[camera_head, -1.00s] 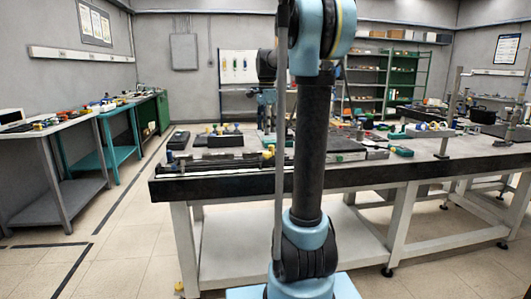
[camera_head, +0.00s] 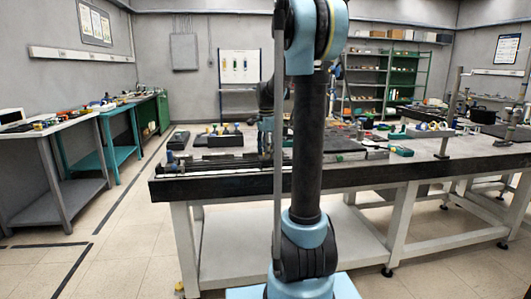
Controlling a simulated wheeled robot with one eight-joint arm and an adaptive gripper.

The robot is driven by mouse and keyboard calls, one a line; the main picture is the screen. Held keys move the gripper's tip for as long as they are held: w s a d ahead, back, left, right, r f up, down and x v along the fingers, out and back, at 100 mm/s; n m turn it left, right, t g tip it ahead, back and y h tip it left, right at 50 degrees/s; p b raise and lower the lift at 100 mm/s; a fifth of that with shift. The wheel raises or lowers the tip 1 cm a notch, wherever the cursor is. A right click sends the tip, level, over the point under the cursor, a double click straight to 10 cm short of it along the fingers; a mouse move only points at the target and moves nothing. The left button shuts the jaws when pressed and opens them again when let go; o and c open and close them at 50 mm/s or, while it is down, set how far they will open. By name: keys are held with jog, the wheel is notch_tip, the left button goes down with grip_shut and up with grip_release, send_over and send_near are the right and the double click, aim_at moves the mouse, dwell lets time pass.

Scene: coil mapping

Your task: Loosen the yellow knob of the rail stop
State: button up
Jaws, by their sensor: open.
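A long dark rail (camera_head: 222,163) lies along the front of the workbench, left of my arm's column. A small blue-grey fitting (camera_head: 170,158) stands at its left end. My gripper (camera_head: 265,150) is small and dark here, pointing down at the right part of the rail, partly covered by the thin upright pole. It is open. I cannot make out the yellow knob of the rail stop. The rail near my gripper is covered by the gripper and the pole, and contact cannot be told.
The workbench (camera_head: 330,178) holds a dark box (camera_head: 225,140) with small coloured parts behind the rail, and a flat grey block (camera_head: 343,147) right of my arm. A green-black piece (camera_head: 401,151) lies farther right. Side tables (camera_head: 58,129) stand left across a clear floor aisle.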

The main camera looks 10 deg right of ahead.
jog(key=c, duration=1.1)
jog(key=shift+o, duration=0.2)
jog(key=n, duration=0.3)
jog(key=shift+n, duration=0.3)
jog(key=n, duration=0.3)
jog(key=shift+d+n, duration=0.1)
jog(key=shift+n, duration=0.2)
jog(key=n, duration=0.6)
jog(key=shift+d+r+n, duration=0.1)
jog(key=shift+d+n, duration=0.05)
jog(key=shift+n, duration=0.25)
